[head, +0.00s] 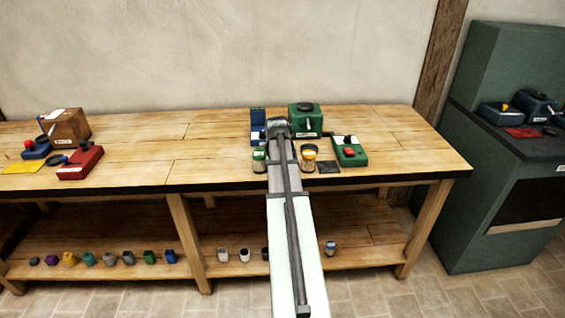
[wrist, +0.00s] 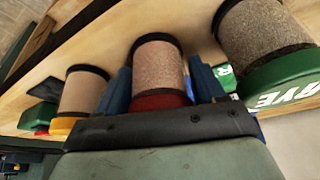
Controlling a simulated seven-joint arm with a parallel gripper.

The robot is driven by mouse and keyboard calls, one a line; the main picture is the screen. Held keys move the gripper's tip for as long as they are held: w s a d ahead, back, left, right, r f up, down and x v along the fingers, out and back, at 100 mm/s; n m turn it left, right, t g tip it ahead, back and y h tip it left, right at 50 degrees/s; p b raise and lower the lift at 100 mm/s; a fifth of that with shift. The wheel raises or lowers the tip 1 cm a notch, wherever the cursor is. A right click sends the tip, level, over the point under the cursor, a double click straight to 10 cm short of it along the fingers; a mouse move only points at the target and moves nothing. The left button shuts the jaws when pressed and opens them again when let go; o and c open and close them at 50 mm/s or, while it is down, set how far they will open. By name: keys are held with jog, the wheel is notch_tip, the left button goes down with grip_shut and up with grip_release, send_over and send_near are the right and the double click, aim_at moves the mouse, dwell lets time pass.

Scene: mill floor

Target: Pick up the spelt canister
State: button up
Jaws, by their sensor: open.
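Three canisters with grainy contents stand in a row in the wrist view. The middle one (wrist: 158,68), with a red end, lies between the two blue fingers of my gripper (wrist: 163,77). The fingers are open, one on each side of it; I cannot tell whether they touch it. To its right is a canister with a green end marked "RYE" (wrist: 262,42). To its left is one with a yellow-orange end (wrist: 82,92). No spelt label is readable. In the head view my arm hides the middle canister.
The green-topped canister (head: 259,158) and yellow-topped canister (head: 309,153) stand close on either side of my arm on the wooden bench (head: 205,155). A green box (head: 306,118) and a green device (head: 348,151) are nearby. The bench's left-middle is clear.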

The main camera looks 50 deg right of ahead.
jog(key=c, duration=0.9)
notch_tip(320, 180, up, 9)
jog(key=shift+w+r, duration=0.1)
jog(key=shift+r, duration=0.1)
jog(key=w+d, duration=1.1)
jog(key=w, duration=0.1)
jog(key=w+d+r, duration=0.1)
jog(key=w+d, duration=0.5)
jog(key=w, duration=0.1)
jog(key=shift+d, duration=0.35)
